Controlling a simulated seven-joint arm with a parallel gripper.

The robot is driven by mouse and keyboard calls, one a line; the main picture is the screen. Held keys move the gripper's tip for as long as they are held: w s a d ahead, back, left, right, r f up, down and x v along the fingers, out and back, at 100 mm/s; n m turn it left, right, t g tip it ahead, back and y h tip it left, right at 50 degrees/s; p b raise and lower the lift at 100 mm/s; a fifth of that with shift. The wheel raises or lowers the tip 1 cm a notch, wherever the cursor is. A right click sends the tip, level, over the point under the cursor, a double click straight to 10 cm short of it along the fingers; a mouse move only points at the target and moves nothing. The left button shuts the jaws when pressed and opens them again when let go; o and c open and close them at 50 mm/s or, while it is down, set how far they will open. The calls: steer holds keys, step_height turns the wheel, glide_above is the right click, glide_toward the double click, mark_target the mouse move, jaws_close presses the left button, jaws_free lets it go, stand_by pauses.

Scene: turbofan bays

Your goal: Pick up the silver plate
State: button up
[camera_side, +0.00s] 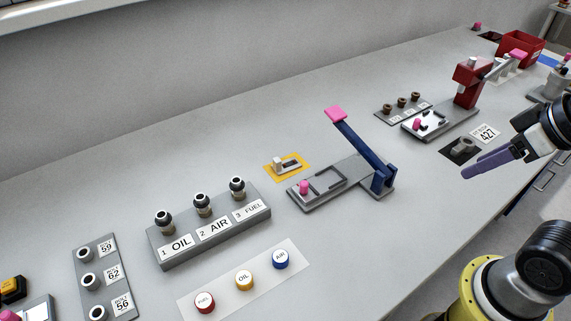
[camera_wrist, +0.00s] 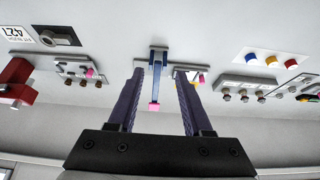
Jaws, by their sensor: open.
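A small silver-grey plate-like piece (camera_side: 287,165) with a raised block lies on a yellow square mat (camera_side: 302,174), behind the blue-lever fixture in the side view. I take it for the silver plate, though a shiny plate (camera_side: 425,124) also sits in the red-press fixture. In the wrist view a bit of yellow mat (camera_wrist: 206,77) shows just beyond the right finger; the piece is mostly hidden there. My gripper (camera_side: 470,172) has purple fingers and hangs above the table's right side, well apart from the mat. In the wrist view my gripper (camera_wrist: 160,74) is open and empty.
The blue lever (camera_side: 362,149) with a pink end stands raised beside the mat. A red press (camera_side: 468,83) and a dark pad (camera_side: 460,150) are on the right. A labelled connector block (camera_side: 208,237) and coloured caps (camera_side: 243,279) lie left. Bare table surrounds the mat's back side.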

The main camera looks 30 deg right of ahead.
steer(key=shift+o, duration=0.2)
stand_by(0.3)
steer(key=shift+o, duration=0.8)
